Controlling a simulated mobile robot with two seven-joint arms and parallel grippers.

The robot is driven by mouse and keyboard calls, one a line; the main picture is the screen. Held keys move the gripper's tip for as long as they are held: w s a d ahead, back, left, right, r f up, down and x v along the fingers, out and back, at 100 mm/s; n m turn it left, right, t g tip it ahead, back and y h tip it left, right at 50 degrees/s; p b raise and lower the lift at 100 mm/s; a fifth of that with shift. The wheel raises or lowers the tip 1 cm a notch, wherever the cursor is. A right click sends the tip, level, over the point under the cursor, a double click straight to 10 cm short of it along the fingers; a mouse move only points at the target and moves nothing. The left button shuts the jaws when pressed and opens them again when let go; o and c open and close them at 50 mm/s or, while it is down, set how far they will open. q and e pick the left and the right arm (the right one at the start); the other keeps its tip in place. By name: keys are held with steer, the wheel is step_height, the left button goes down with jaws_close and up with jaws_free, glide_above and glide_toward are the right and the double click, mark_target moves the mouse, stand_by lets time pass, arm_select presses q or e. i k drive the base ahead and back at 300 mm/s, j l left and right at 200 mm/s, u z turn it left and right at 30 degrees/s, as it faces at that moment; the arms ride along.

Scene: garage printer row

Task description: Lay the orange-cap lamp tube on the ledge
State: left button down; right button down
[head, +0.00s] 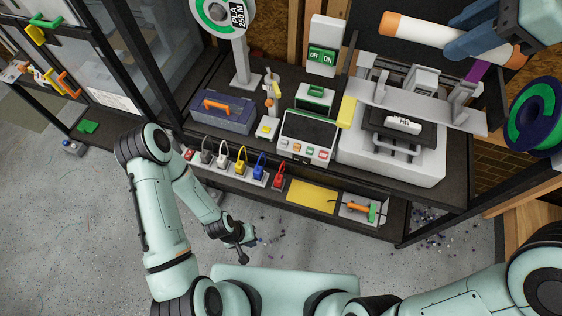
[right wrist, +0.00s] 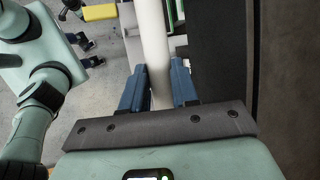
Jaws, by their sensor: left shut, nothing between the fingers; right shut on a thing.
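The lamp tube (head: 430,35), white with orange end caps, is held in the air at the upper right of the head view, above the white printer. My right gripper (head: 462,45) is shut on its white middle, with blue fingers on either side. In the right wrist view the tube (right wrist: 152,40) runs away between the fingers; its caps are not visible there. My left gripper (head: 243,240) is shut and empty over the floor in front of the bench. A low ledge (head: 395,218) runs along the bench front; whether it is the task's ledge is unclear.
The floor (head: 70,220) at left is mostly clear.

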mark_target(309, 204)
steer(key=k+l, duration=0.75)
steer(key=l, duration=0.2)
